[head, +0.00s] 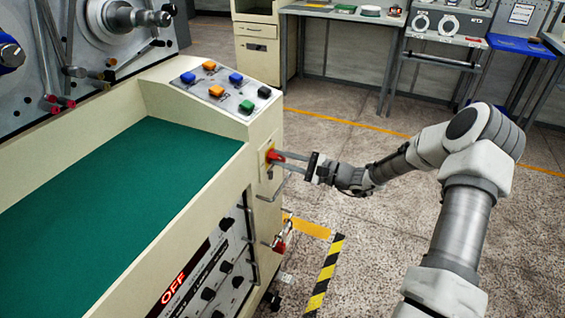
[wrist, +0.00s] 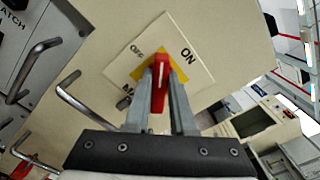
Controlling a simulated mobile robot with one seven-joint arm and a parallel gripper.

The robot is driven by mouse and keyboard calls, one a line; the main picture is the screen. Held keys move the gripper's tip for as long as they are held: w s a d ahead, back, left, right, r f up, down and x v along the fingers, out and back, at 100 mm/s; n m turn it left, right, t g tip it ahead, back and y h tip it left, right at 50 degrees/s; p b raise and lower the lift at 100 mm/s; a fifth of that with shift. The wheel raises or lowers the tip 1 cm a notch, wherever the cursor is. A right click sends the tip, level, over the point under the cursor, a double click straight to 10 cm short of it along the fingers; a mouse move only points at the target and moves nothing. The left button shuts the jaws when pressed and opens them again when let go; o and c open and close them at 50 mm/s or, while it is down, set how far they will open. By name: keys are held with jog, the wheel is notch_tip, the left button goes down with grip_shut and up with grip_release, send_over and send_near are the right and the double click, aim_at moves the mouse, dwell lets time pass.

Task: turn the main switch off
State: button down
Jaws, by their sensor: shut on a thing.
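The main switch is a red handle (wrist: 160,80) on a yellow square within a white plate (wrist: 192,78) marked ON and OFF. In the head view the red handle (head: 274,155) shows on the end face of the cream machine cabinet (head: 258,205). My gripper (wrist: 160,88) is shut on the red handle, with one finger on each side of it. In the head view my gripper (head: 285,161) reaches in from the right. The fingers hide part of the plate, and I cannot tell which mark the handle points to.
Metal bar handles (wrist: 85,95) stick out of the cabinet near the switch. A red padlock-like item (head: 281,243) hangs below it. A lit sign on the front panel reads OFF (head: 172,289). Coloured buttons (head: 216,91) sit on top. The floor to the right is open.

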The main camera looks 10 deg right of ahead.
jog(key=n+b, duration=0.2)
jog(key=n, duration=0.1)
jog(key=f+n+b, duration=0.1)
jog(key=n+b, duration=0.2)
jog(key=shift+s, duration=0.15)
jog(key=shift+n+b, duration=1.25)
jog(key=shift+n, duration=0.15)
jog(key=c, duration=0.8)
grip_release()
jog(key=shift+r, duration=0.1)
jog(key=shift+o, duration=0.2)
jog(key=p+v, duration=0.3)
jog(key=v, duration=1.4)
jog(key=shift+s+p, duration=0.15)
jog(key=shift+p, duration=0.2)
